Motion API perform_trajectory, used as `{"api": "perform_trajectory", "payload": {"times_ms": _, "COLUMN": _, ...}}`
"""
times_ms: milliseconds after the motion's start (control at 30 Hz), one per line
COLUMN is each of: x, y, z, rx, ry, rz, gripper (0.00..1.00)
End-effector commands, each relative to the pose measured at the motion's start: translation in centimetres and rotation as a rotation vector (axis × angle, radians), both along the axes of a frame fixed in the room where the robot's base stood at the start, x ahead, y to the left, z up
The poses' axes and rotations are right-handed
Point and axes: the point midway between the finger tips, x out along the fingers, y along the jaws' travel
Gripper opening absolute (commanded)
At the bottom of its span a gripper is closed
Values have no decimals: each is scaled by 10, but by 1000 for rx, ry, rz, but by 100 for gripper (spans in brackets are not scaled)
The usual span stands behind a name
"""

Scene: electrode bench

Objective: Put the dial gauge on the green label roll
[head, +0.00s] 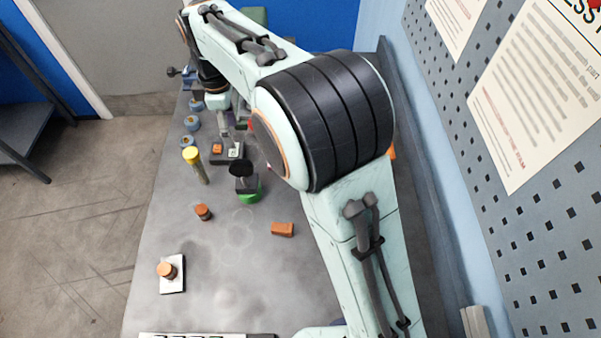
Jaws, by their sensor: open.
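The green label roll (252,196) lies on the bench left of my arm's large black joint. A dark object with a round black top, which looks like the dial gauge (241,169), stands over the roll and hides most of it. It appears to rest on the roll, though the contact between them is hard to make out. My gripper (232,123) is open, farther back along the bench and apart from the gauge. Its fingertips are small and partly hidden here.
A grey device (235,153) and an orange block (217,148) sit near my gripper. A yellow-topped cylinder (193,163) stands left of the gauge. Several blue rings line the left edge. An orange brick (282,229) lies nearer. The front-middle bench (225,280) is clear.

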Motion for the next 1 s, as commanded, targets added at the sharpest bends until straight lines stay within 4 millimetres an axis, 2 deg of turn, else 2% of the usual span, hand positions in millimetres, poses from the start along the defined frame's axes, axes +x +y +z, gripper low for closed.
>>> {"api": "perform_trajectory", "payload": {"times_ms": 167, "x": -2, "y": -5, "z": 3, "rx": 1, "ry": 0, "rz": -20, "gripper": 43}}
{"api": "perform_trajectory", "payload": {"times_ms": 267, "x": -13, "y": -30, "z": 16, "rx": 6, "ry": 1, "rz": -135, "gripper": 43}}
{"api": "perform_trajectory", "payload": {"times_ms": 367, "x": -43, "y": -77, "z": 35, "rx": 16, "ry": 6, "rz": -367, "gripper": 43}}
{"api": "perform_trajectory", "payload": {"times_ms": 433, "x": -76, "y": -112, "z": 44, "rx": 23, "ry": 13, "rz": -572, "gripper": 43}}
{"api": "perform_trajectory", "payload": {"times_ms": 500, "x": -113, "y": -142, "z": 47, "rx": 30, "ry": 21, "rz": -780, "gripper": 43}}
{"api": "perform_trajectory", "payload": {"times_ms": 600, "x": -165, "y": -172, "z": 40, "rx": 40, "ry": 33, "rz": -1048, "gripper": 43}}
{"api": "perform_trajectory", "payload": {"times_ms": 700, "x": -206, "y": -187, "z": 28, "rx": 45, "ry": 44, "rz": -1259, "gripper": 43}}
{"api": "perform_trajectory", "payload": {"times_ms": 800, "x": -232, "y": -193, "z": 16, "rx": 48, "ry": 52, "rz": -1394, "gripper": 43}}
{"api": "perform_trajectory", "payload": {"times_ms": 900, "x": -244, "y": -195, "z": 10, "rx": 49, "ry": 57, "rz": -1456, "gripper": 43}}
{"api": "perform_trajectory", "payload": {"times_ms": 1000, "x": -246, "y": -195, "z": 9, "rx": 47, "ry": 59, "rz": -1471, "gripper": 43}}
